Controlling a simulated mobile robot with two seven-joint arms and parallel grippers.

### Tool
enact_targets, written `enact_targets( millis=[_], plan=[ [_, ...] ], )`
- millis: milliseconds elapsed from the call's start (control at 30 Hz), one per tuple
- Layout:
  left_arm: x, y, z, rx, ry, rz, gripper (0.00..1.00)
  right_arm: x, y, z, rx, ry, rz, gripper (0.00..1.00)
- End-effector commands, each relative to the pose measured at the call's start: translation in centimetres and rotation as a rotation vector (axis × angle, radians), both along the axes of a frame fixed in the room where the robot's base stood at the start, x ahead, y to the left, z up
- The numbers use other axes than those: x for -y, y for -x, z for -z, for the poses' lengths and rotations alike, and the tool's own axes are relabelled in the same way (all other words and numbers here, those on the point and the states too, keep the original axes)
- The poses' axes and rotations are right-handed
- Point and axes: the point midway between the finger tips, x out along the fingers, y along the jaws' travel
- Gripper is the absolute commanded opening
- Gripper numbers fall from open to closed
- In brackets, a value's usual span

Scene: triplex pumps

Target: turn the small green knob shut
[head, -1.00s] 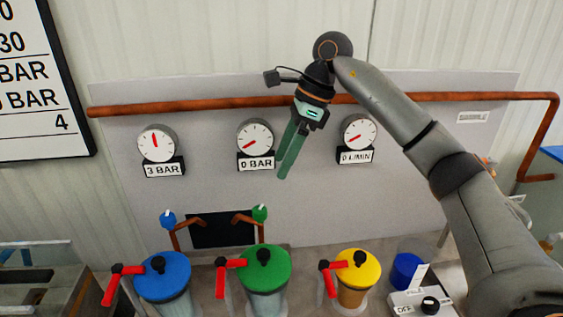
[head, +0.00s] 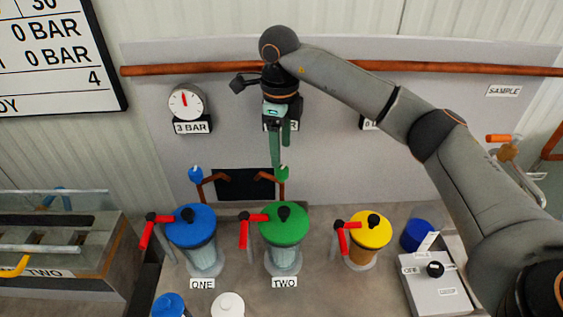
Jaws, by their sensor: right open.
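The small green knob (head: 282,173) sits on a copper pipe at the right edge of a dark rectangular panel, low on the grey back wall. My right gripper (head: 280,157) hangs with its green fingers pointing down, just above the knob in the picture. It is open and nothing shows between its fingers. One fingertip overlaps the knob's left edge in view; I cannot tell whether they touch. My left gripper is not in view.
A small blue knob (head: 195,173) is on the panel's left. Blue (head: 190,224), green (head: 284,222) and yellow (head: 370,229) lidded pumps with red handles stand in front. A copper pipe (head: 190,69) runs along the wall above. A switch box (head: 436,288) is at right.

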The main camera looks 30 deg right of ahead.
Motion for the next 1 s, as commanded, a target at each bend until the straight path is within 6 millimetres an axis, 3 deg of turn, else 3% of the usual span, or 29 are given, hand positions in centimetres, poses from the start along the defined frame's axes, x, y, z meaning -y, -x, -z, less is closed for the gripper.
enact_targets(
  millis=[100, 300, 733, 1000],
  plan=[
    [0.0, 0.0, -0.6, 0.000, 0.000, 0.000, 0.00, 0.1, 0.0, 2.3, -0.004, 0.000, 0.000, 0.72],
    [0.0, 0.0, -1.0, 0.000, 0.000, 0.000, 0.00, 0.1, -0.1, 5.1, -0.002, -0.001, -0.001, 0.72],
    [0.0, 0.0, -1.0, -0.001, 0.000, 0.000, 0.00, 0.2, -0.2, 6.1, 0.001, -0.001, -0.002, 0.72],
    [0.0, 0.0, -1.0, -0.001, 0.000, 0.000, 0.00, 0.2, -0.2, 6.1, 0.001, -0.001, -0.001, 0.41]
  ],
)
